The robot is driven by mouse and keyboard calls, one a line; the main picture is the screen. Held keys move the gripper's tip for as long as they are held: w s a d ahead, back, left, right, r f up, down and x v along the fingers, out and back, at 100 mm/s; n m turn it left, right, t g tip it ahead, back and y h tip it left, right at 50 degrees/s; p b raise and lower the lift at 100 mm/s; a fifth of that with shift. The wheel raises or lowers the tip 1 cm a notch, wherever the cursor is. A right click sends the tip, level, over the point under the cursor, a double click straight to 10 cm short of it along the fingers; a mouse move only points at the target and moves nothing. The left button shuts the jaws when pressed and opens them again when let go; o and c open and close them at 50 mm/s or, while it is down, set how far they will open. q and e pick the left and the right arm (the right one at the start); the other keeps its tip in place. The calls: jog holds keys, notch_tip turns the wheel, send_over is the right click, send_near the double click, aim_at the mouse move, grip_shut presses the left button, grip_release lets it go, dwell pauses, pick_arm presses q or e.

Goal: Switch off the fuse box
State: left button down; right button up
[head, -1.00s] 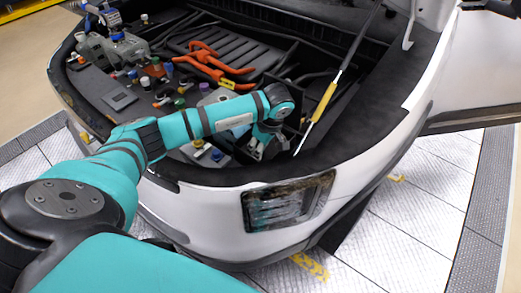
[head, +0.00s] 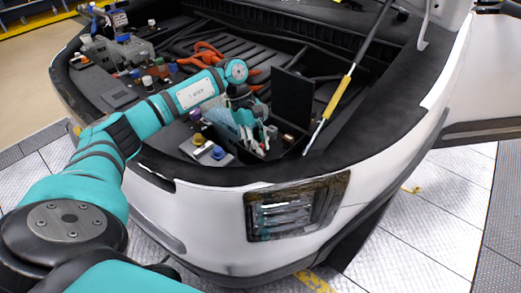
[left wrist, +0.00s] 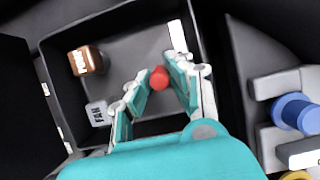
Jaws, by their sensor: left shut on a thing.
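The fuse box (head: 303,139) is a black box at the front of the engine bay. Its lid (head: 292,98) stands open; in the left wrist view the lid shows at the left edge (left wrist: 25,110). My left gripper (head: 262,143) reaches into the box. In the left wrist view its fingers (left wrist: 160,70) are shut on the red knob, one on each side. My right gripper is not in view.
Beside the box stand a blue cap (head: 217,153) and a yellow cap (head: 197,140). Orange cables (head: 205,55) lie farther back. A prop rod with a yellow sleeve (head: 340,97) rises to the right of the box. The white front bumper (head: 200,215) is nearest.

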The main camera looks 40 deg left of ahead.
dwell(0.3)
pick_arm(q)
jog(key=c, duration=1.5)
grip_release()
jog(key=v, duration=1.2)
jog(key=shift+a, duration=0.15)
jog(key=shift+f, duration=0.1)
